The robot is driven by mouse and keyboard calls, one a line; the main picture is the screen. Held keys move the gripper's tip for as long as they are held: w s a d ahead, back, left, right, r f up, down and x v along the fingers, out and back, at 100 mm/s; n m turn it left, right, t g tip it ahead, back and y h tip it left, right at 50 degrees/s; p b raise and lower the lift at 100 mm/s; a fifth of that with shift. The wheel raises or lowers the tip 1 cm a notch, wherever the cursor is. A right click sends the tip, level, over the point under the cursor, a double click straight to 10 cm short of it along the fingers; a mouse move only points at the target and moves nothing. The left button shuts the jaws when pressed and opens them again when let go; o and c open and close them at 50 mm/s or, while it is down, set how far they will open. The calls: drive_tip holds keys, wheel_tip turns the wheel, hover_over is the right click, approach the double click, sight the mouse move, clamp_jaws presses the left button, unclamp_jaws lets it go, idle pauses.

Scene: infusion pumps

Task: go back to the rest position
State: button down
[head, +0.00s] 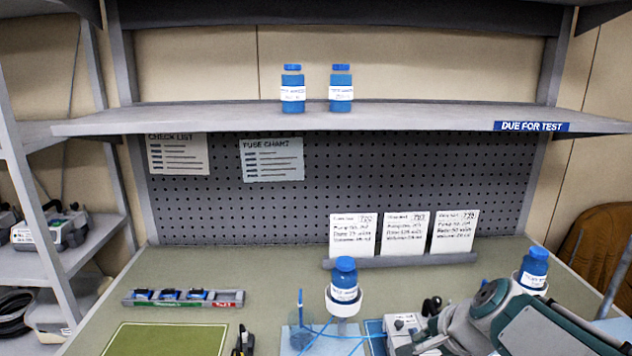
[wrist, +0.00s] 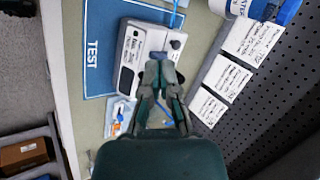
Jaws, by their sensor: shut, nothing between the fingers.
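My gripper (wrist: 158,64) is shut and empty in the wrist view. Its fingertips appear in front of the right part of a white infusion pump (wrist: 133,55); I cannot tell whether they touch it. The pump lies on the blue TEST mat (wrist: 92,75). In the head view the pump (head: 402,322) is partly hidden by my arm, which reaches in from the lower right. The fingertips are hard to make out there. A blue bottle (head: 344,284) stands in a white holder left of the pump, with blue tubing below. Another blue bottle (head: 533,268) shows behind my arm.
Two blue bottles (head: 293,90) (head: 341,90) stand on the shelf (head: 430,120). Three white cards (head: 404,233) lean on a rail at the back of the bench. A small tray (head: 182,306) and a green mat (head: 165,340) lie at left. The bench between tray and cards is clear.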

drive_tip(key=s+a+n+g+h, duration=0.1)
drive_tip(key=s+a+n+h, duration=0.2)
drive_tip(key=s+n, duration=0.9)
drive_tip(key=s, duration=0.3)
drive_tip(key=shift+r+n, duration=0.3)
idle(1.5)
